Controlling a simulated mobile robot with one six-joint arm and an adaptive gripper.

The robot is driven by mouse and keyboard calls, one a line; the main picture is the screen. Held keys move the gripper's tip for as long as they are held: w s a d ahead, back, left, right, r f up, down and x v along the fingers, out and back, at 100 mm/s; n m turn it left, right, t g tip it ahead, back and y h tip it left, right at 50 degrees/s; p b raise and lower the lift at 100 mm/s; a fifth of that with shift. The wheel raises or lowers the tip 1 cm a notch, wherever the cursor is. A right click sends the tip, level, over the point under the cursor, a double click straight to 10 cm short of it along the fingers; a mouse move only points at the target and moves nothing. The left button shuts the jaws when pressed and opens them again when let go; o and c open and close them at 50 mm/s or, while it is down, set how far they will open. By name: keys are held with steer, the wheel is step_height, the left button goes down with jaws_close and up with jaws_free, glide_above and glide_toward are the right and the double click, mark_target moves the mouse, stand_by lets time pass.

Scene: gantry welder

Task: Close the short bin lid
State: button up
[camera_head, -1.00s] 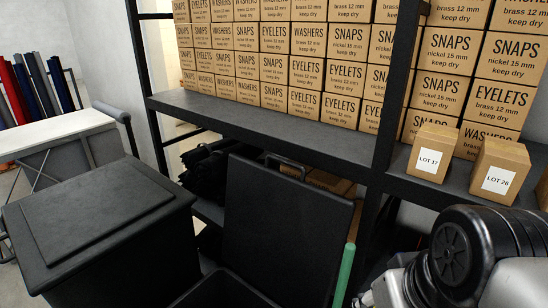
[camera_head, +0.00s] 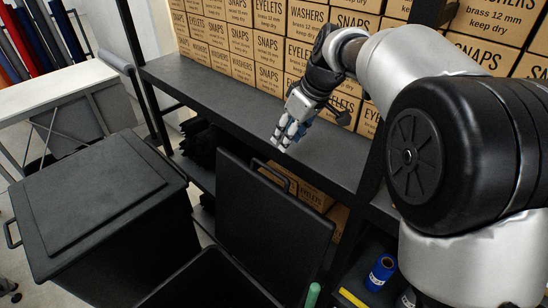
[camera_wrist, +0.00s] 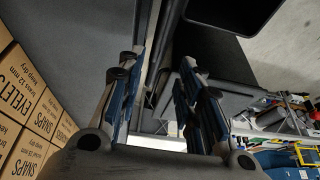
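The short bin (camera_head: 205,285) is open in the lower middle of the head view. Its black lid (camera_head: 270,220) stands up, tilted back towards the shelf, with a handle loop (camera_head: 268,172) on its top edge. My gripper (camera_head: 279,143) is above and behind the lid's top edge, in front of the shelf, apart from the lid. In the wrist view my gripper (camera_wrist: 163,66) has its two fingers spread with nothing between them. A dark rim and panel show at the upper right there; I cannot tell surely which part of the bin they are.
A taller black bin (camera_head: 90,200) with its lid shut stands to the left. The shelf (camera_head: 220,105) behind holds rows of cardboard boxes (camera_head: 270,50). A blue spool (camera_head: 381,272) and a green rod (camera_head: 313,294) are right of the short bin. A white-topped table (camera_head: 55,90) is far left.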

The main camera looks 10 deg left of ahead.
mark_target(270, 168)
steer(key=x, duration=1.5)
steer(key=shift+w+p, duration=0.1)
steer(key=shift+p, duration=0.2)
steer(key=shift+r, duration=0.1)
steer(key=shift+c, duration=0.3)
jaws_close()
